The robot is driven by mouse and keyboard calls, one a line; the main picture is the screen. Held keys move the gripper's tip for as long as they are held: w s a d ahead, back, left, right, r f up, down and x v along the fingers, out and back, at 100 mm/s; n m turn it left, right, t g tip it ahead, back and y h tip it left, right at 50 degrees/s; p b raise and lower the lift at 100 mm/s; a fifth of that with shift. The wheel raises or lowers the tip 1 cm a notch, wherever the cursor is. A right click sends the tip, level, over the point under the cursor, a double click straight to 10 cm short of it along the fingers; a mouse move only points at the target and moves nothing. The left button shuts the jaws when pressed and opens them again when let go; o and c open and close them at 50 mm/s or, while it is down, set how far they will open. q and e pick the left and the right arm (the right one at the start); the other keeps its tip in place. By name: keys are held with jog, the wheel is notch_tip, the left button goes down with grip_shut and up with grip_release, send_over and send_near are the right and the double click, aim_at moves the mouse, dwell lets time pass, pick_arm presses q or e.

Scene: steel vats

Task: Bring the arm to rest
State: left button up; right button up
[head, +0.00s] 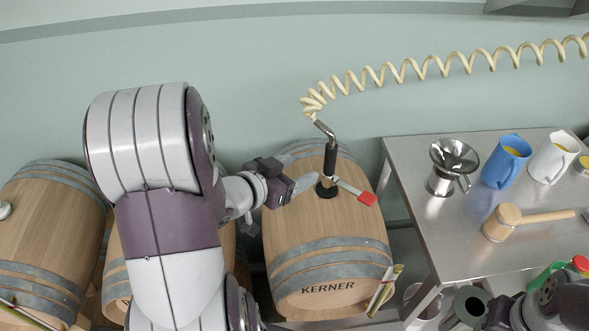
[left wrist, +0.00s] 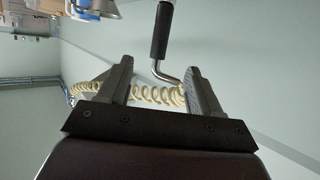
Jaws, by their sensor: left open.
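My left gripper (head: 302,172) is over the left part of the KERNER barrel (head: 330,235), its fingers pointing right. It is open, with nothing seen between its fingers. In the left wrist view, its two fingers (left wrist: 158,72) stand apart. A black-handled metal wand (head: 331,158) on a cream coiled hose stands upright at the barrel's top, just right of the fingers. The wand (left wrist: 161,35) also shows beyond the fingers in the wrist view; touch cannot be told. Part of my right arm (head: 560,303) is at the lower right; its gripper's jaws are not clear.
A red-ended piece (head: 366,198) is on the barrel beside the wand. More barrels (head: 45,235) stand left, partly behind my left arm. A steel table (head: 425,225) at the right holds a metal funnel vessel (head: 452,165), a blue jug (head: 507,162), a white jug (head: 553,158) and a mallet (head: 506,220).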

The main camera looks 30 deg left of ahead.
dwell(0.3)
pick_arm(q)
jog(key=s+a+f+n+g+y, duration=0.4)
jog(key=s+a+f+g+y, duration=0.2)
jog(key=a+f+g, duration=0.15)
jog(key=s+d+m+g+h, duration=0.1)
jog(key=s+d+g+h, duration=0.1)
jog(key=d, duration=1.4)
jog(key=s+r+g, duration=0.1)
jog(key=g, duration=0.1)
jog(key=shift+m+g+h, duration=0.3)
jog(key=shift+g+h, duration=0.05)
jog(key=shift+h, duration=0.05)
jog(key=shift+d, duration=0.15)
